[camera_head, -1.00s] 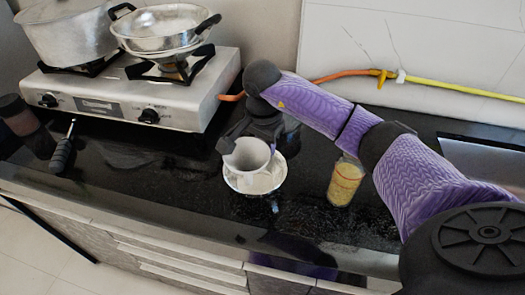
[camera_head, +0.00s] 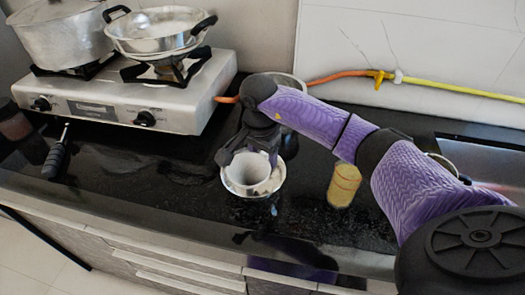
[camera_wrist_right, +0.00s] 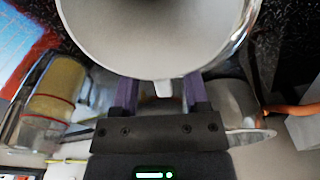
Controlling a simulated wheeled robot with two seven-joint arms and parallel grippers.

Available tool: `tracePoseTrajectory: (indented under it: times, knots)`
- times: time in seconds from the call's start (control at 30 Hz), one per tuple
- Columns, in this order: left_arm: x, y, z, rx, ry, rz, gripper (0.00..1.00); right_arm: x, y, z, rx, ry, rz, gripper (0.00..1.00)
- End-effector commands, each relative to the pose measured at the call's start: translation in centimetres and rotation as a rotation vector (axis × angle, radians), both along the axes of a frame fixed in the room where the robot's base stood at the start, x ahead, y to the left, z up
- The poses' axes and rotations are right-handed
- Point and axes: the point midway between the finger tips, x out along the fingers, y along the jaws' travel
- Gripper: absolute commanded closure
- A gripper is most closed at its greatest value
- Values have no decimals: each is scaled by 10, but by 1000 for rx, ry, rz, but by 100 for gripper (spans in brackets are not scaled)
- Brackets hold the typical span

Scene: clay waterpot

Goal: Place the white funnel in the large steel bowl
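The white funnel (camera_head: 248,168) sits low inside the mouth of a steel bowl (camera_head: 278,184) on the black counter. In the right wrist view the funnel's grey-white inside (camera_wrist_right: 150,35) fills the top, with the bowl's shiny rim (camera_wrist_right: 245,38) beyond its right edge. My right gripper (camera_head: 249,157) is at the funnel's back edge. In the wrist view its two purple fingers stand apart, with the funnel's small white tab (camera_wrist_right: 163,88) between them and gaps on both sides. The funnel's lower part is hidden. My left gripper is not in view.
A glass of yellow contents (camera_head: 343,186) stands right of the bowl. A gas stove (camera_head: 180,105) with a pot (camera_head: 65,40) and a pan (camera_head: 160,40) is at the back left. A black-handled tool (camera_head: 56,160) lies left. The counter between the tool and bowl is clear.

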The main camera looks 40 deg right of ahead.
Motion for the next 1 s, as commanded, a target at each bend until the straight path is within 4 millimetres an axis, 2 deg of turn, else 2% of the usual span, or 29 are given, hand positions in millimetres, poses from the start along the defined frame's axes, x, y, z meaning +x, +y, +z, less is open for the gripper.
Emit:
tracePoseTrajectory:
  times: [0.17, 0.23, 0.37, 0.5, 0.6, 0.7, 0.8, 1.0]
  knots:
    - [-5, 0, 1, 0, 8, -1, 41, 0, 0, 1, 0, 0, 0, 43]
    - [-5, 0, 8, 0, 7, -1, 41, 0, 0, 10, 1, -2, 0, 43]
    - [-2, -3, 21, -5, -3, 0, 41, 0, 2, 44, -2, -8, 1, 43]
    - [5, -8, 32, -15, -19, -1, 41, -1, 5, 87, -2, -8, 0, 43]
    - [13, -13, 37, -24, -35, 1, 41, -1, 7, 110, 0, -6, 1, 43]
    - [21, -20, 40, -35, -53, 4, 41, -2, 9, 125, 0, -3, -1, 43]
    - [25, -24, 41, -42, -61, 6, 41, -2, 10, 132, 0, -1, 0, 43]
    - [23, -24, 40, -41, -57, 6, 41, -3, 10, 132, 0, 0, 0, 43]
